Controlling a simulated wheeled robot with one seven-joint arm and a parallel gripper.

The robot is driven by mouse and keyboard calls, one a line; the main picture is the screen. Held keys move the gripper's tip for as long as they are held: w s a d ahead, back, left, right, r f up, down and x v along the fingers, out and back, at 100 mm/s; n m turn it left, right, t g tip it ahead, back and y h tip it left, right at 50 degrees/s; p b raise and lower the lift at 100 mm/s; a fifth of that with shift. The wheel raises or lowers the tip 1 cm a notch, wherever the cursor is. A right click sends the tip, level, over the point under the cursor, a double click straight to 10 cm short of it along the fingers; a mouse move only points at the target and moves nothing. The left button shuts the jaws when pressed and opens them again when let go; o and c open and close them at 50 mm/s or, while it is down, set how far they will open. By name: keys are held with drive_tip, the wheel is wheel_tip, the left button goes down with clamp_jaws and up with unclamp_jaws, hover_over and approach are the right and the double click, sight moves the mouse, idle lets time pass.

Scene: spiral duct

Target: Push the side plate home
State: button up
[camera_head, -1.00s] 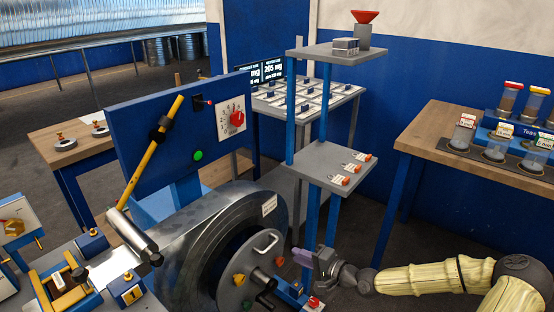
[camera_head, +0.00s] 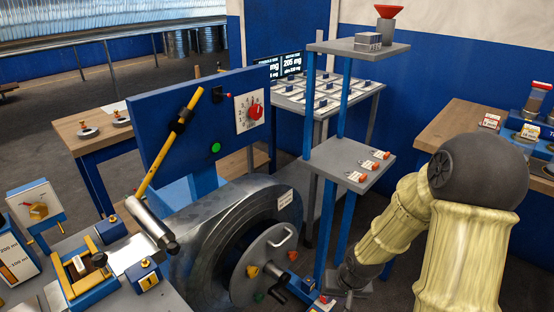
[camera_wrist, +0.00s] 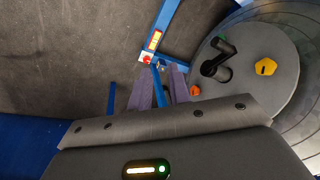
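The side plate (camera_head: 262,262) is a round grey disc at the front of the metal drum (camera_head: 200,235). It carries a pale bar handle, a dark crank and coloured knobs; I cannot tell how wide any gap behind it is. In the wrist view the side plate (camera_wrist: 260,95) is at right, with a black crank, a yellow knob (camera_wrist: 265,66) and an orange knob. My gripper (camera_wrist: 160,88) has its purple fingers apart, left of the plate and not seen touching it. A blue strip shows between the fingers; its depth is unclear. In the head view my arm hides most of the gripper.
A blue bar with a red button (camera_wrist: 146,58) and yellow label lies beyond my fingertips. A grey shelf stand (camera_head: 345,165) with blue posts rises behind the plate. A blue panel (camera_head: 200,130) with a red dial stands above the drum. A wooden table (camera_head: 450,120) is at right.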

drive_tip(key=s+r+h, duration=0.1)
drive_tip(key=s+r, duration=0.6)
drive_tip(key=r, duration=0.4)
wheel_tip(320, 180, up, 22)
drive_tip(key=p, duration=2.2)
drive_tip(key=shift+r+n, duration=0.2)
drive_tip(key=shift+n, duration=0.2)
clamp_jaws()
drive_tip(key=shift+w, duration=0.1)
